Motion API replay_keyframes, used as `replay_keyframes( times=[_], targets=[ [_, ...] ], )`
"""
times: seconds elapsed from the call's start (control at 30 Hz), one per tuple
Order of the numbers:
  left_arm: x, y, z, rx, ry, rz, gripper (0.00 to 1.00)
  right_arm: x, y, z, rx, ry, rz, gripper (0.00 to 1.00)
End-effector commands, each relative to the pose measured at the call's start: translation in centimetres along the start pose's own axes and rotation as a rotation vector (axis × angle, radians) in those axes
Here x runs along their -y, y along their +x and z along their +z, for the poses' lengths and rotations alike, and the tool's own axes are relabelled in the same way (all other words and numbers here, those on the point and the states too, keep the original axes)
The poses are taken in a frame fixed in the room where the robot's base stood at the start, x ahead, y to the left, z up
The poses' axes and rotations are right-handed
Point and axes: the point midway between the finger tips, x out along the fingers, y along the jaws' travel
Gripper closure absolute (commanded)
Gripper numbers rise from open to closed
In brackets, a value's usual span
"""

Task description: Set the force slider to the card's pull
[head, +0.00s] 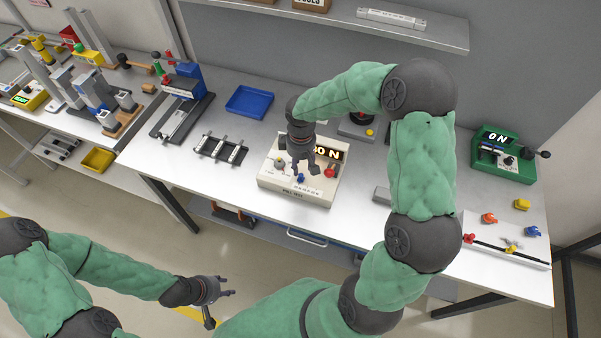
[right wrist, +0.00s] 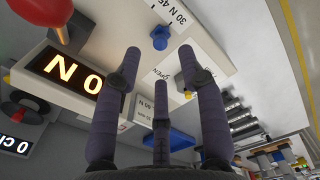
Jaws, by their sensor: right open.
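The beige pull test box (head: 275,186) stands on the bench. Its lit display (head: 329,153) reads 0 N and also shows in the right wrist view (right wrist: 72,77). A blue slider knob (head: 301,178) is near its front, beside a white scale strip (right wrist: 185,22) marked 30 N and 45; it also shows in the right wrist view (right wrist: 160,38). A small white label (right wrist: 143,106) seems to read 50 N, partly hidden behind a finger; I cannot tell whether it is the card. My right gripper (head: 303,170) is open and empty above the box. My left gripper (head: 222,292) is open and empty before the bench.
A red knob (head: 330,171) stands on the box's right side. A blue tray (head: 249,102) and a dark rack (head: 221,149) lie to the left. A green device (head: 504,155) and a white panel with coloured knobs (head: 500,256) are at the right. A shelf (head: 345,22) hangs behind.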

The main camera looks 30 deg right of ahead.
Motion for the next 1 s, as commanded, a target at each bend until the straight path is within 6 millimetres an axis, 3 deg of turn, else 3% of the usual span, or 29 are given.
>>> replay_keyframes(
  times=[0.1,0.3,0.73,0.77,0.9,1.0],
  targets=[
    [0.1,0.4,0.0,0.000,0.000,0.000,0.60,0.0,2.3,0.1,0.002,0.002,-0.002,0.59],
    [0.3,0.7,-0.1,0.000,0.000,0.000,0.60,0.0,4.7,0.0,0.000,0.002,-0.001,0.59],
    [0.3,0.8,-0.1,-0.001,0.000,0.000,0.60,0.0,5.5,0.0,-0.001,0.001,0.000,0.59],
    [0.3,0.8,-0.1,-0.001,0.000,0.000,0.60,0.0,5.5,0.0,-0.001,0.001,0.000,0.62],
    [0.3,0.8,-0.1,-0.001,0.000,0.000,0.60,0.0,5.5,0.0,-0.001,0.001,0.000,1.00],
    [0.3,0.8,-0.1,-0.001,0.000,0.000,0.60,0.0,5.5,0.0,-0.001,0.001,0.000,1.00]
  ],
)
